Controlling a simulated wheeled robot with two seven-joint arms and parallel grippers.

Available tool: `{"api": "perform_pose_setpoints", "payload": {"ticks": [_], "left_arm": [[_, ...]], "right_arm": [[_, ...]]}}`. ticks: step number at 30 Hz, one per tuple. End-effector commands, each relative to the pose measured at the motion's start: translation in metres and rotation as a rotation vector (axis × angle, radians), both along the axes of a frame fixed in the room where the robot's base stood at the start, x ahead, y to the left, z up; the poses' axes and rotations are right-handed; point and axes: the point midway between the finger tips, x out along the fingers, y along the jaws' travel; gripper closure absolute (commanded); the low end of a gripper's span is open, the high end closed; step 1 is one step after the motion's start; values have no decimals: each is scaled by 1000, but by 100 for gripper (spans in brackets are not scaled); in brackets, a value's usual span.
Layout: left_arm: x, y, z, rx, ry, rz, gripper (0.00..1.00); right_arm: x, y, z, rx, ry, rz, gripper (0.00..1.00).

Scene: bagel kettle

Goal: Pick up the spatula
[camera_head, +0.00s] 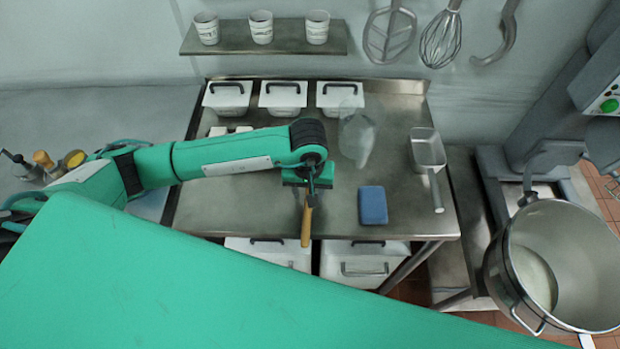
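The spatula (306,226) shows as a wooden handle pointing toward the table's front edge. Its lower end reaches to about that edge in the picture. Its upper part is hidden under my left gripper (311,190), which points down over the top of the handle. The fingers look narrow and lie at or just over the handle. I cannot tell whether they are closed on it, or whether the spatula is resting or raised. My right gripper is not in view.
A large mixing bowl (565,250) stands at right. Utensils (441,38) hang on the wall.

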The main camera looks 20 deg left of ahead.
Motion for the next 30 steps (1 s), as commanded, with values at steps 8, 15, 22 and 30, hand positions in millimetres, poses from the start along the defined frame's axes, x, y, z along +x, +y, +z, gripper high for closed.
{"api": "perform_pose_setpoints", "payload": {"ticks": [8, 15, 22, 30], "left_arm": [[0, 0, -18, 1, 0, 0, 57], [0, 0, -18, 0, 0, 0, 75], [0, 0, -18, 0, 0, 0, 100], [0, 0, -17, 0, -1, 0, 100]], "right_arm": [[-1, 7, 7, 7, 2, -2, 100], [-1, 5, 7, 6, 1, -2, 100], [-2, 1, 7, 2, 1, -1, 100], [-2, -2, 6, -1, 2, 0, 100]]}}
